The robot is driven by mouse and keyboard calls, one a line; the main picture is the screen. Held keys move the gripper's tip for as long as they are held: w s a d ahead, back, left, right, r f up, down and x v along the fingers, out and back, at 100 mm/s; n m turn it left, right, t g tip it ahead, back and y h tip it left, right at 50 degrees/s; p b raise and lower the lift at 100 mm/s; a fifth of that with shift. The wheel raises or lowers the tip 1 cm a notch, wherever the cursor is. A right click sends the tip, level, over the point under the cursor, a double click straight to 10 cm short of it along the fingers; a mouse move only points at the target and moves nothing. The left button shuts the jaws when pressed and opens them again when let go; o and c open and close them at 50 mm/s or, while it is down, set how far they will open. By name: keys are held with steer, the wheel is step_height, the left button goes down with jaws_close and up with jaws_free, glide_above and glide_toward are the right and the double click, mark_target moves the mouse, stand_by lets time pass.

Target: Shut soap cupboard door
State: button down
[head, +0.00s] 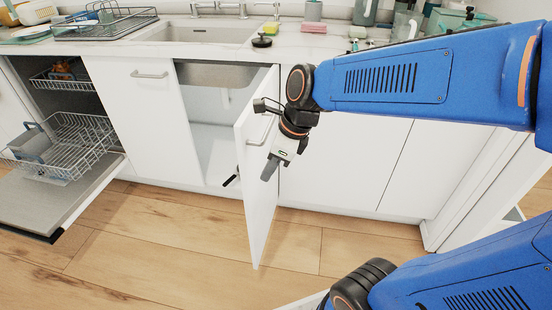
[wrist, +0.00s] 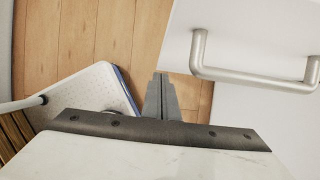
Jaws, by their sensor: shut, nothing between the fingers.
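The soap cupboard door (head: 257,200) is white and stands open below the sink, swung out into the room from the right side of its opening. Its handle (head: 266,130) is partly behind my wrist. My gripper (head: 268,173) is shut and empty, pointing down on the handle side of the door, close to its face. In the head view I cannot tell whether it touches. In the wrist view the gripper (wrist: 161,80) shows shut fingers beside a white door panel (wrist: 240,25) with a metal bar handle (wrist: 250,78). The cupboard interior (head: 210,130) is partly visible.
An open dishwasher (head: 55,190) with racks (head: 75,140) stands at the left. A closed white door (head: 145,120) lies between it and the cupboard. The sink (head: 210,33) and a cluttered counter (head: 300,42) are above. The wooden floor (head: 170,250) before the cupboard is clear.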

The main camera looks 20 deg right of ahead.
steer(key=shift+w+a+r, duration=0.1)
steer(key=shift+w+a, duration=0.4)
steer(key=shift+a, duration=0.25)
steer(key=shift+w+a+r, duration=0.1)
steer(key=shift+w+a, duration=0.35)
steer(key=shift+a, duration=0.3)
